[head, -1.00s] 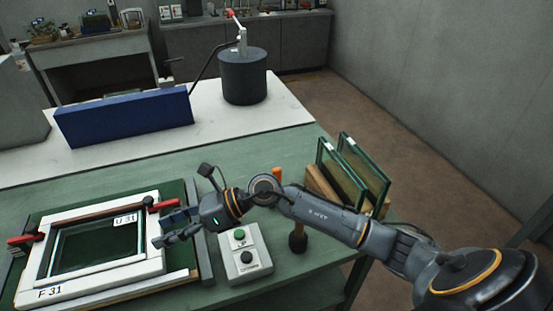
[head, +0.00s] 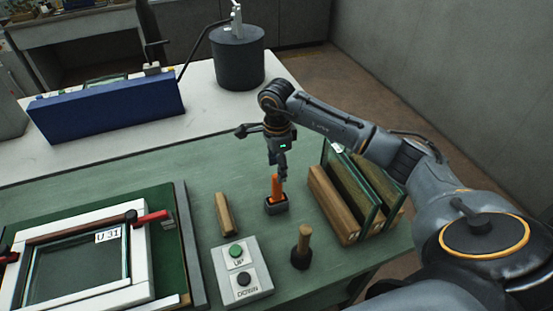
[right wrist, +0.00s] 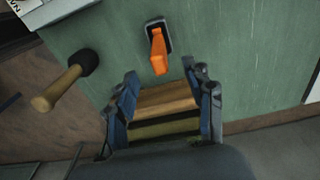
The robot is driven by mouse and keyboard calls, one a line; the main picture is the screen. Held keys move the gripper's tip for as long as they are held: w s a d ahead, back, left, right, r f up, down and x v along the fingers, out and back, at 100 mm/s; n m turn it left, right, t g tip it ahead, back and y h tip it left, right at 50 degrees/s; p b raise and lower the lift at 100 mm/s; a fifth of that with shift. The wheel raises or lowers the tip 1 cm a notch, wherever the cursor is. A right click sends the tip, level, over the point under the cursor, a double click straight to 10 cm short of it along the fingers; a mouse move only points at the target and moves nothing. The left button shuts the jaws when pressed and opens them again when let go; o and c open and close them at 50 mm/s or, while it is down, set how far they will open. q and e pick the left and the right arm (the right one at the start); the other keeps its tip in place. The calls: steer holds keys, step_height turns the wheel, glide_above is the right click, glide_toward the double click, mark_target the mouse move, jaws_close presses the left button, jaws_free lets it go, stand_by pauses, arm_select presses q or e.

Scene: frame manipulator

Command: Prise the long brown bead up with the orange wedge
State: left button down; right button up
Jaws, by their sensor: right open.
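The orange wedge (head: 276,186) stands upright in a small dark holder (head: 277,207) on the green bench. It also shows in the right wrist view (right wrist: 158,52). My right gripper (head: 281,172) points down just above and behind the wedge. Its fingers (right wrist: 160,76) are apart with nothing between them; the wedge is beyond the tips. The long brown bead (head: 80,226) lies along the far side of the white frame (head: 139,262), around a glass pane (head: 75,268). Red clamps (head: 152,217) sit near the bead's ends. My left gripper is out of view.
A wooden block (head: 225,214), an UP/DOWN button box (head: 241,268) and a mallet (head: 302,247) stand near the wedge. A wooden rack (head: 333,206) with glass panes is close on the right. A blue box (head: 110,108) and dark cylinder (head: 238,58) stand behind.

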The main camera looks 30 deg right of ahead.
mark_target(277, 186)
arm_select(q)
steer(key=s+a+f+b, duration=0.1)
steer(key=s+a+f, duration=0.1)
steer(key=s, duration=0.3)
arm_select(e)
steer(key=shift+s+a+f, duration=0.1)
steer(key=shift+s+f, duration=0.1)
steer(key=shift+f, duration=1.05)
steer(key=f+b, duration=0.3)
steer(key=f, duration=0.1)
steer(key=shift+w+f, duration=0.2)
steer(key=shift+f+b, duration=0.4)
steer(key=shift+b, duration=0.2)
steer(key=shift+f+b, duration=0.3)
steer(key=shift+f, duration=0.2)
steer(key=shift+c, duration=0.4)
jaws_close()
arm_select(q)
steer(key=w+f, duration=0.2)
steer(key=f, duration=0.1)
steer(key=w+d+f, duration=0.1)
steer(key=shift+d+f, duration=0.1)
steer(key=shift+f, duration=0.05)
